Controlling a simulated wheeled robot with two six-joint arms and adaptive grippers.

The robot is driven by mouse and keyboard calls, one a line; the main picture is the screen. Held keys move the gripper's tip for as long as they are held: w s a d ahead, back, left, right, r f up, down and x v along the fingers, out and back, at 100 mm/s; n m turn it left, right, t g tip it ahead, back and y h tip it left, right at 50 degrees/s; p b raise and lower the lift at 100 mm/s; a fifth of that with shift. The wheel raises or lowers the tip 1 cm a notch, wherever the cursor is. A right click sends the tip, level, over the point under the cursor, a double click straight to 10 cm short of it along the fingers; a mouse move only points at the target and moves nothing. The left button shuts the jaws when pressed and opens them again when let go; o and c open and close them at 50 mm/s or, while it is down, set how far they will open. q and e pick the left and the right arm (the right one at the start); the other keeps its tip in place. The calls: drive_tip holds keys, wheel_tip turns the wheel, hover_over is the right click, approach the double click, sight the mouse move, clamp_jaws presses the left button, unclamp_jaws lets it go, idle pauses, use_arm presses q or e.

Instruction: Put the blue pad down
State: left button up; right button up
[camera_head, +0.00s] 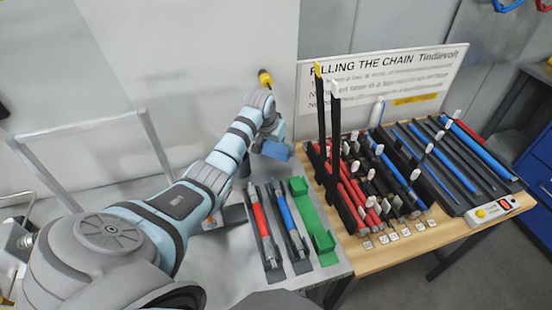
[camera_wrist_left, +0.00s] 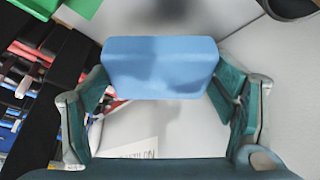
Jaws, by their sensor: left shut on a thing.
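The blue pad (camera_head: 276,150) is a small light-blue block. It is at the end of my left arm in the head view, over the far end of the grey bench. My left gripper (camera_head: 270,141) is shut on it. In the left wrist view the blue pad (camera_wrist_left: 160,67) spans the space between the two green-padded fingers of my left gripper (camera_wrist_left: 160,84). The pad appears held above the surfaces, but its exact height is hard to tell. My right gripper is not in view.
A red tool (camera_head: 260,222), a blue tool (camera_head: 288,215) and a green holder (camera_head: 312,220) lie on the grey bench. To the right, a wooden table (camera_head: 385,255) carries racks of rods and tall black posts (camera_head: 336,125). A sign (camera_head: 400,78) stands behind.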

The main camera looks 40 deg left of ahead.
sight(276, 166)
use_arm(q)
drive_tip(key=shift+s+f, duration=0.3)
drive_tip(key=shift+f, duration=0.55)
wheel_tip(276, 166, down, 3)
drive_tip(key=shift+f+b, duration=0.15)
drive_tip(key=shift+b, duration=0.3)
drive_tip(key=shift+w+a+f, duration=0.1)
drive_tip(key=shift+w+f, duration=0.1)
drive_tip(key=shift+f, duration=0.05)
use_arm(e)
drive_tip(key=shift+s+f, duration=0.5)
use_arm(q)
drive_tip(key=o, duration=1)
drive_tip(key=shift+o, duration=0.2)
drive_tip(key=shift+f, duration=0.1)
